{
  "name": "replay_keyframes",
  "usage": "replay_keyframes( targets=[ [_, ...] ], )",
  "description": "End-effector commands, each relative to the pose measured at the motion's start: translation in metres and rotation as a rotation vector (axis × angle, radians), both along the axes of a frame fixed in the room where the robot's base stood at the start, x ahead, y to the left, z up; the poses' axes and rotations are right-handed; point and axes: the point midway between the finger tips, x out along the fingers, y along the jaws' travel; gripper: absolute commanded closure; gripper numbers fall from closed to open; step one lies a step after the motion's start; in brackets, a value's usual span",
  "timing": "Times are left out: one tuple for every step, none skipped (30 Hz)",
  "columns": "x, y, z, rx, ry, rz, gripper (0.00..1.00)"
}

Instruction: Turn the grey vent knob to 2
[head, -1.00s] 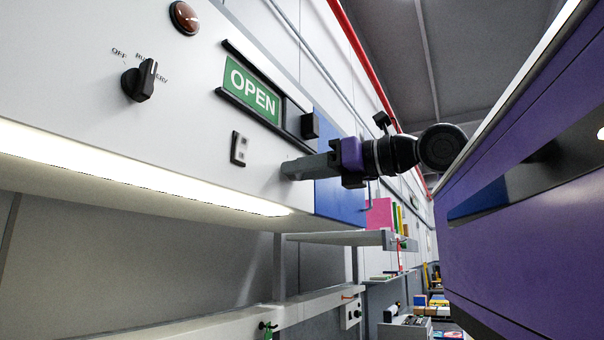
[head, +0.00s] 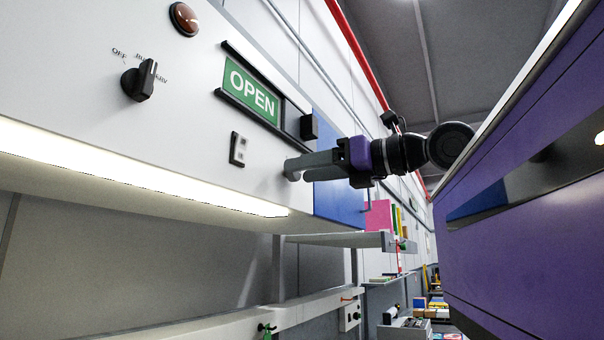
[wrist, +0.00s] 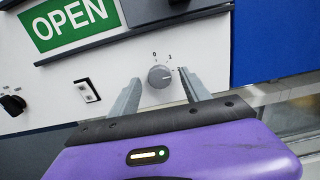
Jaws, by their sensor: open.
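The grey vent knob (wrist: 160,76) is a small round dial on the white panel in the wrist view, with the marks 0, 1 and 2 around its upper right. Its pointer is too small to read surely. My gripper (wrist: 159,83) is open, with one finger on each side of the knob in the picture. Whether either finger touches it cannot be told. In the head view my gripper (head: 296,172) reaches the lower right of the white panel, and its fingers largely hide the knob's area.
A black selector knob (head: 140,81), a red lamp (head: 184,19), a green OPEN sign (head: 251,92) and a small rocker switch (head: 237,149) are on the same panel. A blue panel (head: 338,200) adjoins on the right. Shelves (head: 330,240) lie below.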

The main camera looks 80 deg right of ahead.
Motion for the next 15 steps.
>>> replay_keyframes(
  targets=[
    [-0.009,0.002,-0.002,-0.001,-0.001,-0.003,0.45],
    [-0.014,0.003,-0.002,-0.001,-0.001,-0.003,0.45],
    [-0.021,0.004,-0.002,-0.001,-0.001,-0.004,0.45],
    [-0.026,0.005,-0.002,0.000,0.000,-0.003,0.45],
    [-0.030,0.007,-0.003,0.000,0.001,-0.003,0.45],
    [-0.037,0.008,-0.002,0.000,0.000,-0.004,0.45],
    [-0.041,0.009,-0.002,0.000,0.000,-0.003,0.45],
    [-0.044,0.010,-0.002,0.000,0.000,-0.002,0.45],
    [-0.049,0.011,-0.002,0.000,0.001,-0.003,0.45],
    [-0.052,0.012,-0.002,0.000,0.001,-0.003,0.45],
    [-0.055,0.013,-0.002,0.000,0.001,-0.002,0.45],
    [-0.057,0.013,-0.002,0.000,0.002,-0.002,0.45],
    [-0.059,0.014,-0.002,0.000,0.002,-0.002,0.45],
    [-0.060,0.014,-0.001,-0.001,0.002,-0.001,0.45],
    [-0.061,0.015,-0.001,-0.001,0.002,-0.001,0.45]
  ],
)
